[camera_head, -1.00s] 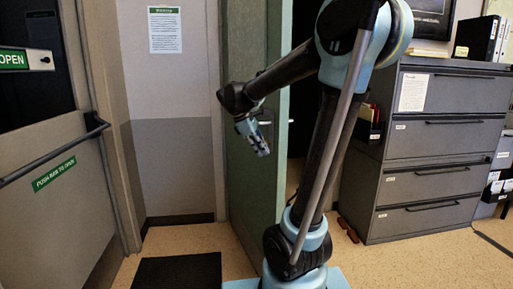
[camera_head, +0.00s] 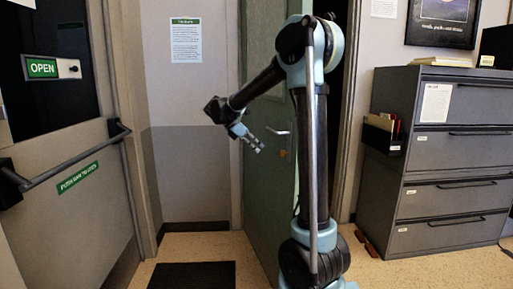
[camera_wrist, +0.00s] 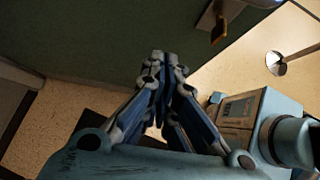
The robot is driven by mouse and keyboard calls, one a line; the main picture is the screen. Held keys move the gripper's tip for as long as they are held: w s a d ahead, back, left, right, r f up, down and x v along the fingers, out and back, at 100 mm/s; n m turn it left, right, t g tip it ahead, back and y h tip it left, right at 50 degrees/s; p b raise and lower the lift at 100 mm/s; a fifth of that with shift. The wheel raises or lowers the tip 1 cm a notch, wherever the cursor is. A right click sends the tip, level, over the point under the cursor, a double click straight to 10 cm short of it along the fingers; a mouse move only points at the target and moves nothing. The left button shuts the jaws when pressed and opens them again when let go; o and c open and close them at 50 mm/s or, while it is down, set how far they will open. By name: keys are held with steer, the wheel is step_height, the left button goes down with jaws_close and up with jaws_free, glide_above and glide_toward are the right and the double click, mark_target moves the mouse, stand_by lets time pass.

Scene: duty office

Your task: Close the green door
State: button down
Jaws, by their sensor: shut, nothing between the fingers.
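The green door (camera_head: 265,190) stands ajar in the middle of the head view, partly hidden behind my arm. A dark gap shows at its right side. Its silver lever handle (camera_head: 279,132) has a brass-coloured lock below it. My gripper (camera_head: 258,146) is shut and empty, in front of the door face and just left of the handle. In the wrist view my closed fingertips (camera_wrist: 163,58) point toward the green door surface (camera_wrist: 90,35). I cannot tell whether they touch it. The handle also shows at the top right there (camera_wrist: 222,15).
A grey door with a push bar (camera_head: 70,165) and an OPEN sign stands at left. A dark mat (camera_head: 192,276) lies on the floor before the grey wall. A grey filing cabinet (camera_head: 440,160) with a wall file holder stands right of the doorway.

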mark_target(282, 161)
steer(key=shift+w+d+f, duration=0.35)
steer(key=shift+d+f, duration=0.45)
steer(key=shift+d, duration=0.6)
steer(key=shift+w+d+f, duration=0.35)
steer(key=shift+d+f, duration=0.45)
steer(key=shift+d, duration=0.65)
steer(key=shift+w+d+f, duration=0.35)
steer(key=shift+d+f, duration=0.45)
steer(key=shift+d, duration=0.6)
